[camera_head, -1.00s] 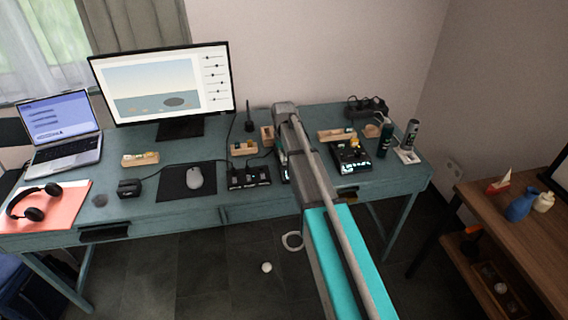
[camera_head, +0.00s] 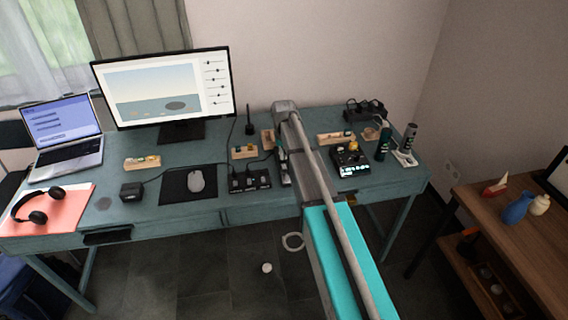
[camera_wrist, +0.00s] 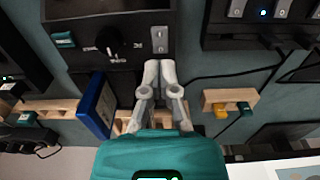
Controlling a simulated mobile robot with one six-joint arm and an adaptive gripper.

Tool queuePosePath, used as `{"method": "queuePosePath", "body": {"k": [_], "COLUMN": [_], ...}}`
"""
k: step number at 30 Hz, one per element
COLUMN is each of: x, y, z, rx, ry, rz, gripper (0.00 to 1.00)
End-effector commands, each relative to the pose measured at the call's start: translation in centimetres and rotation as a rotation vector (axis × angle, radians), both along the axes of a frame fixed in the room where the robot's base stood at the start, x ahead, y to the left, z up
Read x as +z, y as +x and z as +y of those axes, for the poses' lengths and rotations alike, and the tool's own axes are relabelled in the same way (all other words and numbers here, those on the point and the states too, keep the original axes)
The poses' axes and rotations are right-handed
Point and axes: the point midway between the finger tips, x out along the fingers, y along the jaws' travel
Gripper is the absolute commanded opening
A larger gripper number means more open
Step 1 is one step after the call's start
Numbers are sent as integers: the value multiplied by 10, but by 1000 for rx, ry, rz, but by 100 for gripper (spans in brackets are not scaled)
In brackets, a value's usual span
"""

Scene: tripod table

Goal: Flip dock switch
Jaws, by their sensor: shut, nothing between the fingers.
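A black control box (camera_wrist: 85,65) lies ahead of my gripper in the wrist view. It carries a round dial (camera_wrist: 110,42), a teal rocker (camera_wrist: 64,40) and a small metal switch plate (camera_wrist: 160,40). My gripper (camera_wrist: 160,66) is shut and empty, with its fingertips just below that plate in the picture. I cannot tell whether they touch the box. A second black unit (camera_wrist: 262,32) with several switches and a blue light is at the top right; it shows in the head view too (camera_head: 249,180). No label shows which one is the dock. My arm hides most of the control box in the head view.
A blue upright item (camera_wrist: 98,105) stands close left of my fingers, by a wooden holder (camera_wrist: 50,108). Another wooden holder (camera_wrist: 230,98) is on the right, with cables nearby.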

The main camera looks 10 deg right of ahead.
Motion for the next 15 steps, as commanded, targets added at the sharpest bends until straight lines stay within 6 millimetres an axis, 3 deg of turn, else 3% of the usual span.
{"method": "queuePosePath", "body": {"k": [15], "x": [32], "y": [0], "z": [0], "rx": [0], "ry": [0], "rz": [0], "gripper": [0]}}
